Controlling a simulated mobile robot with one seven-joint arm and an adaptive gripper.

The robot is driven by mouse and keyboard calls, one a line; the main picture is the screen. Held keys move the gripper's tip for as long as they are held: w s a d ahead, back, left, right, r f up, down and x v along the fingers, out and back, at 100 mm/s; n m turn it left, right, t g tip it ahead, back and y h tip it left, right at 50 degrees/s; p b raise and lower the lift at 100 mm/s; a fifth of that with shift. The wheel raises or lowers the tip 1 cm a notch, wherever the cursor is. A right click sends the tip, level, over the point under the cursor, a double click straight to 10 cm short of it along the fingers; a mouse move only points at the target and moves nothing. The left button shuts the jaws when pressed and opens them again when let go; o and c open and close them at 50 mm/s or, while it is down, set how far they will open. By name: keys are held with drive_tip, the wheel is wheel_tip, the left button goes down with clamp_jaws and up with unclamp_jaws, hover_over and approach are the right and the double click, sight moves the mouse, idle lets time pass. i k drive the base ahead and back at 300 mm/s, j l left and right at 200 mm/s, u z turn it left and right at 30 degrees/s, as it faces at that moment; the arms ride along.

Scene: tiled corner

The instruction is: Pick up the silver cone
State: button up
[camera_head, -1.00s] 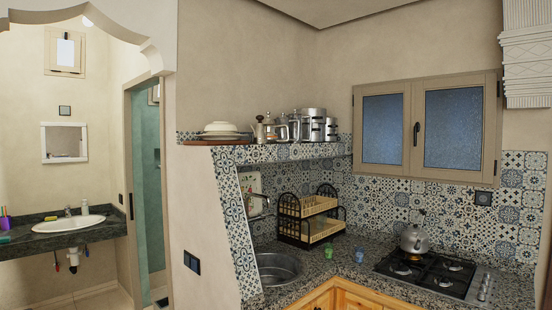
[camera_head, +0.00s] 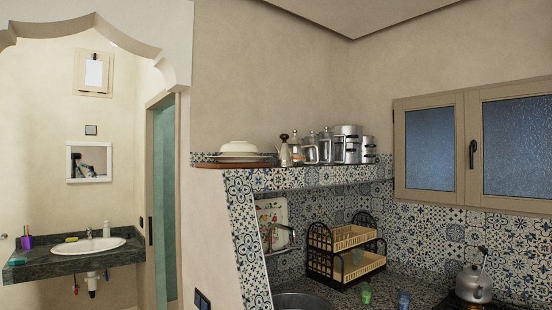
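I see no plain silver cone that I can name for certain. The closest match is a small silver pot (camera_head: 285,152) with a tapering, cone-like body and a dark knob, upright on the tiled shelf (camera_head: 300,178). It stands between the stacked white dishes (camera_head: 240,150) and several metal pots (camera_head: 347,143). A silver kettle (camera_head: 474,283) with a rounded body sits by the stove at the lower right. My gripper is not in view.
A tiled wall edge (camera_head: 246,250) borders the counter on its left. A two-tier dish rack (camera_head: 345,250), green cup (camera_head: 366,294) and blue cup (camera_head: 404,299) stand on the counter. A washbasin (camera_head: 88,246) is in the alcove at left. The floor is out of view.

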sight(284, 160)
drive_tip(key=i+l+u, duration=0.25)
drive_tip(key=i+l, duration=0.25)
drive_tip(key=i, duration=0.3)
drive_tip(key=i+l+u, duration=0.3)
drive_tip(key=i+l, duration=0.35)
drive_tip(key=i, duration=0.05)
